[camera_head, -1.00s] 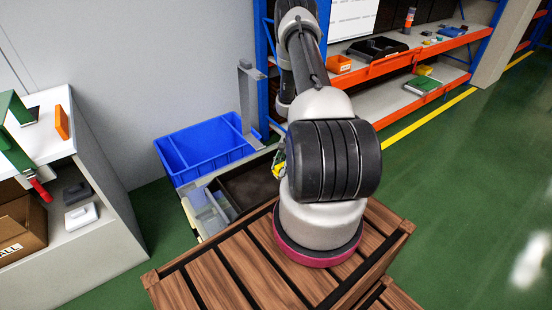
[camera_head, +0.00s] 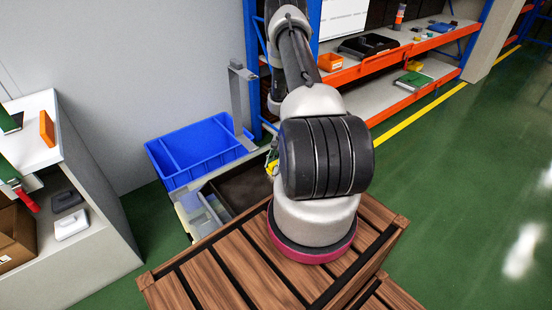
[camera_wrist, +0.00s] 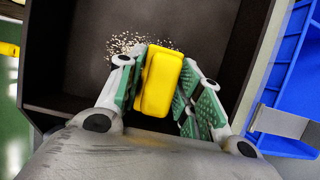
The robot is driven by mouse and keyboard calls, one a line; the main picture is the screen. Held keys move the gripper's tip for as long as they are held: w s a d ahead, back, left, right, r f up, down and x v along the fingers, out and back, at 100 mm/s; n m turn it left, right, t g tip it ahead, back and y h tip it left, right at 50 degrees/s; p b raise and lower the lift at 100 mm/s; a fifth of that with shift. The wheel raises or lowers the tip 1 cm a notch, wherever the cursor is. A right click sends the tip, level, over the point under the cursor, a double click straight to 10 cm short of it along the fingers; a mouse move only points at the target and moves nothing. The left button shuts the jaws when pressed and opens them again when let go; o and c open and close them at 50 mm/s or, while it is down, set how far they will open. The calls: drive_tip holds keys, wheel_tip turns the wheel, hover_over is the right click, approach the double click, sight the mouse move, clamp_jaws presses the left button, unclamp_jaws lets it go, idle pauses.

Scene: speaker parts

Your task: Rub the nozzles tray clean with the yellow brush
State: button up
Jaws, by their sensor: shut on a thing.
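My gripper (camera_wrist: 164,82) has green-padded fingers shut on the yellow brush (camera_wrist: 160,80), one finger on each side of it. The brush is over the dark tray (camera_wrist: 205,28), which I take to be the nozzles tray. A patch of pale crumbs (camera_wrist: 122,44) lies on the tray floor beyond the brush, partly covered by it. I cannot tell whether the brush touches the floor. In the head view the dark tray (camera_head: 238,189) is partly hidden by my arm, and only a small yellow bit of the brush (camera_head: 271,167) shows.
A blue bin (camera_head: 195,152) stands behind the tray, with a grey upright post (camera_head: 240,98) beside it. Small clear containers (camera_head: 200,214) sit left of the tray. A wooden slatted crate (camera_head: 215,275) is in front. A white cabinet (camera_head: 95,200) stands at left, orange shelving (camera_head: 400,62) at back right.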

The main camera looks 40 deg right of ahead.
sight(275, 163)
wheel_tip(275, 163, up, 2)
drive_tip(key=shift+a+r, duration=0.15)
drive_tip(key=shift+r, duration=2.8)
